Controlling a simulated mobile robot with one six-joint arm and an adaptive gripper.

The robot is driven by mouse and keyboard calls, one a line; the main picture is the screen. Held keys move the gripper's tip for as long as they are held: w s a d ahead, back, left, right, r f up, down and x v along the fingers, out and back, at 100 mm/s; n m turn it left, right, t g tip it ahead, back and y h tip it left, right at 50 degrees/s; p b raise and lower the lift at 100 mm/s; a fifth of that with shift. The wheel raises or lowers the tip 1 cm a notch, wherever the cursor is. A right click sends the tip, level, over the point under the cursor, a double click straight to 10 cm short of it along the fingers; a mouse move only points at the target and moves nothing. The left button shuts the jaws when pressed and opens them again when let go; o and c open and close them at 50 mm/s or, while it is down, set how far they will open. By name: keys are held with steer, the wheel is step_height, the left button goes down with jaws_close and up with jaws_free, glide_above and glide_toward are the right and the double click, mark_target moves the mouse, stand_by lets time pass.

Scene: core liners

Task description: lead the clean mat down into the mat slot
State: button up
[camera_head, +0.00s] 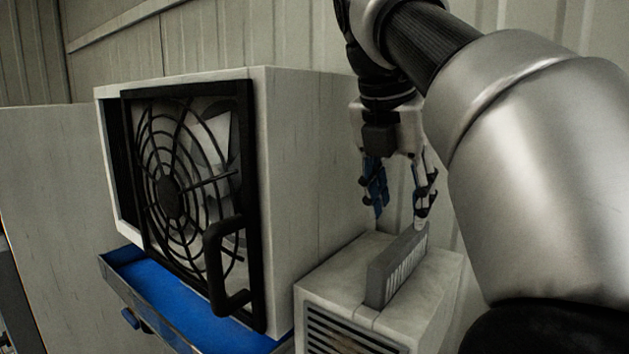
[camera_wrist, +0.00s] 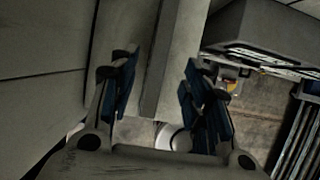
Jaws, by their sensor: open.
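The mat, a grey block with a white pleated face (camera_head: 398,265), stands upright in the top of a small white unit (camera_head: 440,275). Its upper part sticks out above the unit's top, where the mat slot appears to be; the slot is hidden by the mat. My gripper (camera_head: 400,215) hangs just above the mat with its blue-padded fingers apart and nothing between them. In the wrist view, my open gripper (camera_wrist: 160,95) has a long grey strip (camera_wrist: 172,60) running between its fingers, probably the mat's upper edge. I cannot tell whether a finger touches it.
A large white box (camera_head: 310,150) with a black fan grille (camera_head: 178,185) and a black handle (camera_head: 222,270) stands to the left. A blue tray (camera_head: 165,290) lies below it. A ribbed wall is close behind. The wrist view shows a dark unit at upper right (camera_wrist: 265,30).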

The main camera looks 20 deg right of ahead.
steer(key=shift+v, duration=1.45)
